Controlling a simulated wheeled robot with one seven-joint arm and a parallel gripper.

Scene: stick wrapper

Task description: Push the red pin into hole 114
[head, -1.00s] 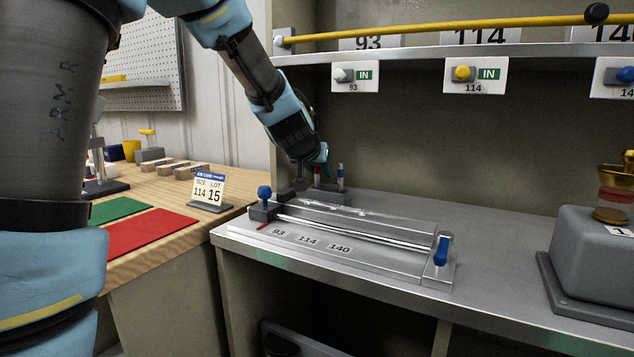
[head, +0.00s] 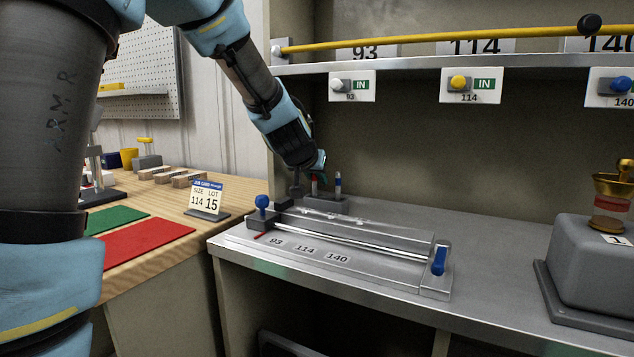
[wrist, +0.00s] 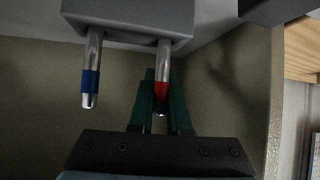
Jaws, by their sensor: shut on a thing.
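The red pin (head: 315,187) stands upright in a small dark block behind the jig. In the wrist view, which looks upside down, the red-banded pin (wrist: 162,92) sits between the green fingers of my gripper (wrist: 158,82). The gripper is shut on it, and the pin's other end is still in the grey block (wrist: 130,18). In the head view my gripper (head: 320,168) is at the pin's top. The jig (head: 350,262) on the bench carries the labels 93, 114 (head: 305,249) and 140. The hole at 114 is too small to make out.
A blue-banded pin (head: 338,184) stands close to the red one in the same block, also in the wrist view (wrist: 90,82). The jig has a blue knob (head: 262,202) and a blue handle (head: 439,260). A job card (head: 207,197) reads size 114, lot 15. A grey machine (head: 590,255) stands at right.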

